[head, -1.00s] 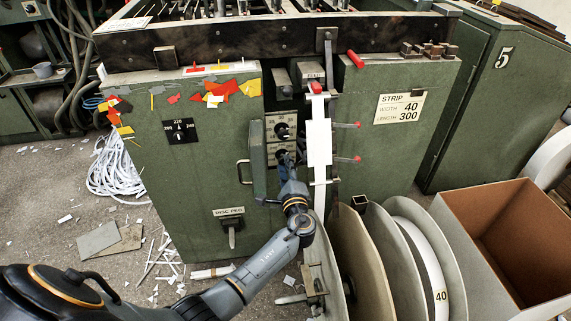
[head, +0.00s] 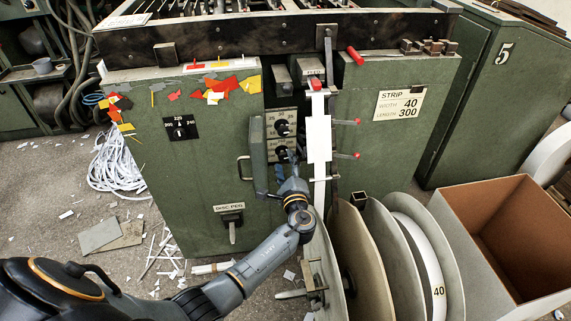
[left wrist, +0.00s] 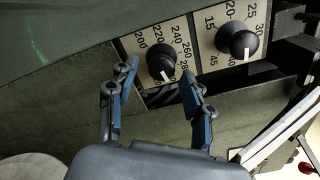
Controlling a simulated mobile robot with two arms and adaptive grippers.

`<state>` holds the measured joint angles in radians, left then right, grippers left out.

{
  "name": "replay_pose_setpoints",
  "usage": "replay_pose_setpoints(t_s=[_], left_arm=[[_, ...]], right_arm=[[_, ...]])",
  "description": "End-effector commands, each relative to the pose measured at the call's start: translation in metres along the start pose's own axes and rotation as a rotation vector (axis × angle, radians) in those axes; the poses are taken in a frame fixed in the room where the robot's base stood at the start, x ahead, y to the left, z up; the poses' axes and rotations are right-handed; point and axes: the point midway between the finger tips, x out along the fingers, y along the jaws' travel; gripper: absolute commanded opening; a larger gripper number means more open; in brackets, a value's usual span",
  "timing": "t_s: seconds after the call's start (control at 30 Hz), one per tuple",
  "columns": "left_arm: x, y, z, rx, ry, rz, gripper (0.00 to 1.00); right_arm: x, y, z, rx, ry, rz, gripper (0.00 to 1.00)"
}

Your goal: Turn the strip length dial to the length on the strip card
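The strip card (head: 398,105) on the green cabinet's right panel reads WIDTH 40, LENGTH 300. Two black dials sit in the recess at the middle. The lower dial (head: 281,153), with numbers from 200 to 300, is the length dial; it also shows in the left wrist view (left wrist: 161,65). Its white mark points down and slightly right in that view. The upper width dial (left wrist: 238,39) is beside it, with numbers such as 15, 20 and 45. My left gripper (left wrist: 158,72) is open, its blue fingers apart on either side of the length dial's front; contact is not visible. My right gripper is out of view.
An open cabinet door (head: 258,156) stands close left of the dials. A white strip (head: 319,138) and red-tipped levers (head: 357,155) are close on the right. Large reels (head: 372,245) and a cardboard box (head: 503,240) stand at lower right.

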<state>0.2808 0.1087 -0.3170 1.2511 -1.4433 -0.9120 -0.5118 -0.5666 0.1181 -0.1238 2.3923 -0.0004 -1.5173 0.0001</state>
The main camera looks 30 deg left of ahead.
Motion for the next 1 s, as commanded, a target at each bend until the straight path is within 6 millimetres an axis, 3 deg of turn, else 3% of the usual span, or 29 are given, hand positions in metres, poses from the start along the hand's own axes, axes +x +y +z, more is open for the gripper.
replay_pose_setpoints(t_s=[0.23,0.37,0.8,1.0], left_arm=[[0.0,-0.001,0.001,-0.001,-0.001,-0.001,0.51],[-0.01,-0.001,0.0,-0.002,0.001,-0.002,0.51],[-0.097,0.0,0.0,-0.002,0.002,0.0,0.51],[-0.117,-0.001,0.0,-0.001,0.0,-0.001,0.51]], right_arm=[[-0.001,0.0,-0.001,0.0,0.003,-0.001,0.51],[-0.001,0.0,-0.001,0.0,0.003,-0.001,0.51],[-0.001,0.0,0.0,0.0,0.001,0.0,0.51],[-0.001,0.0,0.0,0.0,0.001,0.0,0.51]])
